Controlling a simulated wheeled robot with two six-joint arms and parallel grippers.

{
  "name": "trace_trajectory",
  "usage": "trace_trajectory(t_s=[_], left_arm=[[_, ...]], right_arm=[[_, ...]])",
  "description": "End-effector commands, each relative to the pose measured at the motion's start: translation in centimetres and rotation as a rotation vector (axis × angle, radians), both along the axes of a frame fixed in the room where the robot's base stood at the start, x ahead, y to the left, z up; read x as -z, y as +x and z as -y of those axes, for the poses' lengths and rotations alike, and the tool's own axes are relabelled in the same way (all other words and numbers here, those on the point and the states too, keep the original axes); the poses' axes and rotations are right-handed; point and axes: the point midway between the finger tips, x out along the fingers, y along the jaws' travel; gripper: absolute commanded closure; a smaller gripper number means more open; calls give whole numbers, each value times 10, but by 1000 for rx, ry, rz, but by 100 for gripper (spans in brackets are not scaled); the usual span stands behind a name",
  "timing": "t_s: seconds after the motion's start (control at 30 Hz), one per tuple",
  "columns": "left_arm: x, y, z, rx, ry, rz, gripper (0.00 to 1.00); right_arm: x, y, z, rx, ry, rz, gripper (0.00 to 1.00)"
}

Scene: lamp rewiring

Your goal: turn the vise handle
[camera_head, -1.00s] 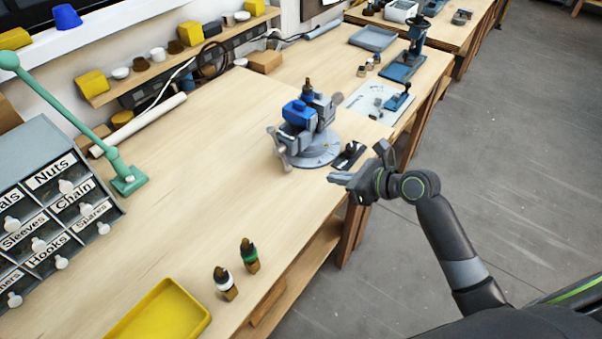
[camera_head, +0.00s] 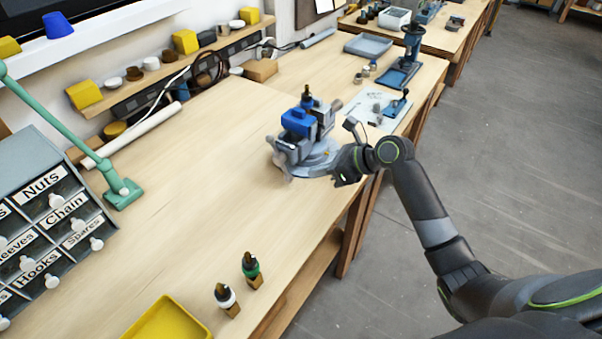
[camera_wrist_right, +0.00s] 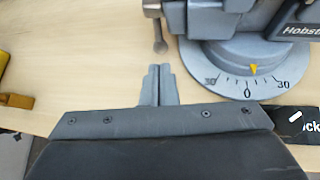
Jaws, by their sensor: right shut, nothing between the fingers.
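The vise (camera_head: 302,128) is grey with a blue block (camera_head: 299,121) at its top, and stands on a round base near the bench's right edge. Its handle (camera_head: 281,160) is a metal bar on the vise's near-left side. In the right wrist view the handle (camera_wrist_right: 158,30) hangs upright with a rounded lower end, left of the base's degree scale (camera_wrist_right: 247,83). My right gripper (camera_wrist_right: 158,85) is shut and empty. In that picture its fingertips lie just below the handle's end, with a gap between. My left gripper is out of view.
Two small bottles (camera_head: 251,268) and a yellow tray (camera_head: 168,324) are at the bench's near end. A labelled drawer cabinet (camera_head: 50,225) and a green lamp arm (camera_head: 122,193) stand left. The bench middle is clear. A white sheet (camera_head: 372,108) lies beyond the vise.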

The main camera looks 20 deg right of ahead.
Motion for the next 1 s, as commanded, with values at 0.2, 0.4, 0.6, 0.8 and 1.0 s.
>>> trace_trajectory(t_s=[0.2, 0.4, 0.6, 0.8, 1.0], left_arm=[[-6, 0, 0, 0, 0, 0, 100], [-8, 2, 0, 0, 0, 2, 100], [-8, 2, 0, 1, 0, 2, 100], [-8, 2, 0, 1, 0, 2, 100], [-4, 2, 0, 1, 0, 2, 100]], right_arm=[[21, 19, -26, -1, 4, -2, 100], [32, 28, -35, -1, 0, 0, 100], [34, 30, -37, 0, -1, 1, 100], [34, 29, -37, 0, 0, 2, 100], [43, 31, -39, -2, 51, 59, 100]])
